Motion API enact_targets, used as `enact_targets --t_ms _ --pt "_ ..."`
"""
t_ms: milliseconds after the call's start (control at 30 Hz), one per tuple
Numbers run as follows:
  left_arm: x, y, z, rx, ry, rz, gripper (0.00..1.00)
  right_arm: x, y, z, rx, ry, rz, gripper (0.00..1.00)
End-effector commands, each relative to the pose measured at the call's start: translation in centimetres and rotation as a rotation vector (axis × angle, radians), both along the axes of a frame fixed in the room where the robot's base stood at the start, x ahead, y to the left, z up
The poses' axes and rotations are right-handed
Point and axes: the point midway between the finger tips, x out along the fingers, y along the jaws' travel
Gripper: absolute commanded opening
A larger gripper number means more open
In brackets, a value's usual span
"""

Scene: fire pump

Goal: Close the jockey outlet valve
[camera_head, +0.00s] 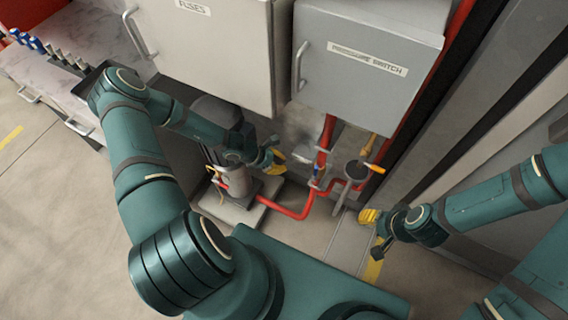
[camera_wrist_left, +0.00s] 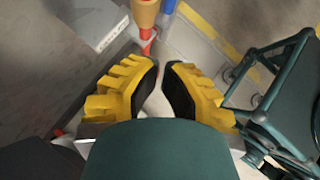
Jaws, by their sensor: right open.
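In the head view, a yellow valve handle (camera_head: 370,143) and an orange valve handle (camera_head: 376,168) stand by the red piping below the pressure switch cabinet. No label tells which is the jockey outlet valve. My left gripper (camera_head: 273,159) is beside the grey pump, left of the red upright pipe and apart from these handles. In the left wrist view, my left gripper's yellow fingers (camera_wrist_left: 161,75) are apart, with nothing between them. An orange-yellow handle (camera_wrist_left: 145,13) with a red end lies beyond the fingertips. My right gripper (camera_head: 374,232) is open and empty, low in front of the orange handle.
The grey pump (camera_head: 228,176) stands on a pale base, with red pipe (camera_head: 290,212) along the floor. A fuses cabinet (camera_head: 215,45) and a pressure switch cabinet (camera_head: 362,68) overhang the piping. A marble-topped counter (camera_head: 95,38) is at left. Floor at left is clear.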

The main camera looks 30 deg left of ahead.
Motion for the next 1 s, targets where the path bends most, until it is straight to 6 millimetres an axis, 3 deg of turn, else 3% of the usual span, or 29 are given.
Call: enact_targets --t_ms 367,633,1000 --pt "2.7 -4.6 -5.6 -0.003 0.001 -0.002 0.00 0.4 0.0 -2.1 -0.002 -0.009 -0.002 0.47" --pt "4.5 -7.4 -5.3 -0.001 -0.001 -0.001 0.00 0.5 -0.1 -2.4 -0.003 -0.012 -0.002 0.47" --pt "4.8 -7.9 -5.3 0.001 0.000 -0.002 0.00 0.5 -0.1 -2.5 -0.003 -0.013 -0.003 0.47"
